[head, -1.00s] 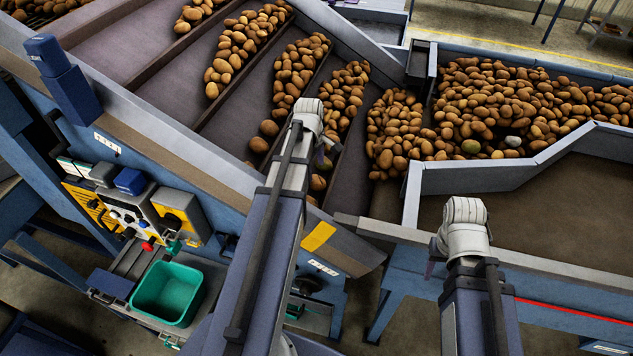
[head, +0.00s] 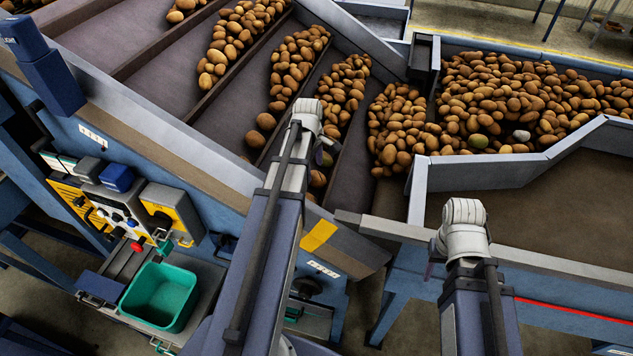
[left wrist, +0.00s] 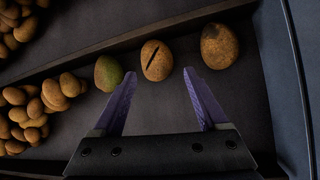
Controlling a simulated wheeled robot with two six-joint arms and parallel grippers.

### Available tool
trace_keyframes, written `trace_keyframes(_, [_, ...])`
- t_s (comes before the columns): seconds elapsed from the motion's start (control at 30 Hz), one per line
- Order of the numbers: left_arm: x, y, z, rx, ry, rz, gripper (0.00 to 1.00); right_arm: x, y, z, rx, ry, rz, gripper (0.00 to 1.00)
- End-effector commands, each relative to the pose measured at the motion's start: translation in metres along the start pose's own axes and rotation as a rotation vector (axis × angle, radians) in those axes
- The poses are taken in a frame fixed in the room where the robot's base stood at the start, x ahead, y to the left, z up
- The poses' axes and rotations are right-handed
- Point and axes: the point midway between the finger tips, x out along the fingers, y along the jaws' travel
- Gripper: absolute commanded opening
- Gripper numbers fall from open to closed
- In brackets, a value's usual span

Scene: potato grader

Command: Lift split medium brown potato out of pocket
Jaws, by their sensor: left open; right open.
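The split brown potato (left wrist: 157,61), with a dark slit across its face, lies on the dark floor of a pocket in the left wrist view. My left gripper (left wrist: 160,72) is open, its two purple fingers spread. The split potato is just beyond the fingertips, between their lines, not gripped. A greenish potato (left wrist: 109,73) lies close by the left fingertip. A larger brown potato (left wrist: 219,46) lies beyond the right fingertip. In the head view my left arm hides most of this spot. My right gripper (head: 430,269) is mostly hidden behind its wrist, beside the grader's edge.
A divider wall (left wrist: 130,39) runs behind the split potato. A blue side wall (left wrist: 290,80) stands at the right. More potatoes (left wrist: 50,95) are heaped at the left. A green bin (head: 160,296) sits below the control panel (head: 120,200).

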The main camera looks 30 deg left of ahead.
Motion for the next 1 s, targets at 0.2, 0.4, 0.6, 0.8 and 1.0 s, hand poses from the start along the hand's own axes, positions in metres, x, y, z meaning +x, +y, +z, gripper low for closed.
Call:
trace_keyframes(0.2, [0.019,0.002,0.001,0.000,0.000,0.000,0.76,0.019,-0.002,-0.001,0.001,0.000,0.000,0.50])
trace_keyframes(0.4, [0.045,0.003,0.002,0.000,0.000,0.000,0.76,0.044,-0.004,-0.003,0.002,0.000,0.000,0.50])
trace_keyframes(0.6, [0.052,0.003,0.002,0.000,0.000,0.000,0.76,0.051,-0.005,-0.003,0.002,0.000,0.000,0.50])
trace_keyframes(0.8, [0.051,0.003,0.002,0.000,0.000,0.000,0.73,0.050,-0.005,-0.003,0.002,0.000,0.000,0.50])
trace_keyframes(1.0, [0.051,0.003,0.002,0.000,0.000,0.000,0.50,0.050,-0.005,-0.003,0.002,0.000,0.000,0.50])
